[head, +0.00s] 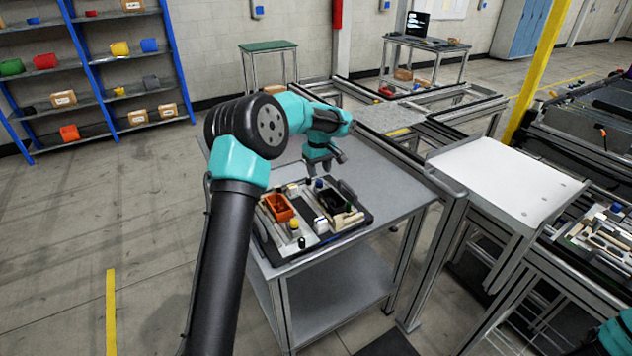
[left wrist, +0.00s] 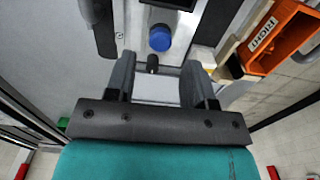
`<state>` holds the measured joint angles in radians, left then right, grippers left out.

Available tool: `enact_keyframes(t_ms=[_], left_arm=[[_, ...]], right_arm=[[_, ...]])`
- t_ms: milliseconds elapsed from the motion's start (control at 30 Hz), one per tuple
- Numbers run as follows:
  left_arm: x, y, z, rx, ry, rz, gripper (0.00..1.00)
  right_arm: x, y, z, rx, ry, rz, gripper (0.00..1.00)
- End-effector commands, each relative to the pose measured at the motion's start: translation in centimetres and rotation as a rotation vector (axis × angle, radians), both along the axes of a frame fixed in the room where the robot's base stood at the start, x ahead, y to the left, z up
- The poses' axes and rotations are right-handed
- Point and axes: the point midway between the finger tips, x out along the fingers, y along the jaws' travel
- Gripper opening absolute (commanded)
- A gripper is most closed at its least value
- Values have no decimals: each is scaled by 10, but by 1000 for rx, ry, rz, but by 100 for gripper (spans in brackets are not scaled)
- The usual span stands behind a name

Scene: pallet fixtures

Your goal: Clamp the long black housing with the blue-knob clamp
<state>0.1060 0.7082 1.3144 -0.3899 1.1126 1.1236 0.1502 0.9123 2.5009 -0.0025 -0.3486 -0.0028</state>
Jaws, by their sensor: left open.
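My left gripper (head: 324,168) is open and empty above the pallet fixture (head: 350,225) on the grey table. In the left wrist view its two fingers (left wrist: 157,88) stand apart. The blue knob (head: 319,184) is at the fixture's far side, just below the gripper; in the left wrist view the blue knob (left wrist: 160,38) lies beyond the fingertips, with a small black tip (left wrist: 152,63) between it and the fingers. A black part, apparently the housing (head: 332,202), lies near the knob; only a dark edge (left wrist: 170,3) shows at the wrist view's top. Whether it is clamped, I cannot tell.
White and yellow-topped pieces sit nearby. A second loaded fixture (head: 605,240) is at the far right. The table (head: 385,185) has bare room right of the fixture.

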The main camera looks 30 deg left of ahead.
Motion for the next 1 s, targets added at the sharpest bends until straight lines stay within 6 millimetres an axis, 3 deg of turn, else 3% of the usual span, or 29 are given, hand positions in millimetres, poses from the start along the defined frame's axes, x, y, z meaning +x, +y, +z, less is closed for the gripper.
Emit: enact_keyframes(t_ms=[333,1000], left_arm=[[0,0,18,0,0,0,49],[2,-7,17,-4,-11,-16,49]], right_arm=[[0,0,0,0,0,0,87],[0,0,0,0,0,0,87]])
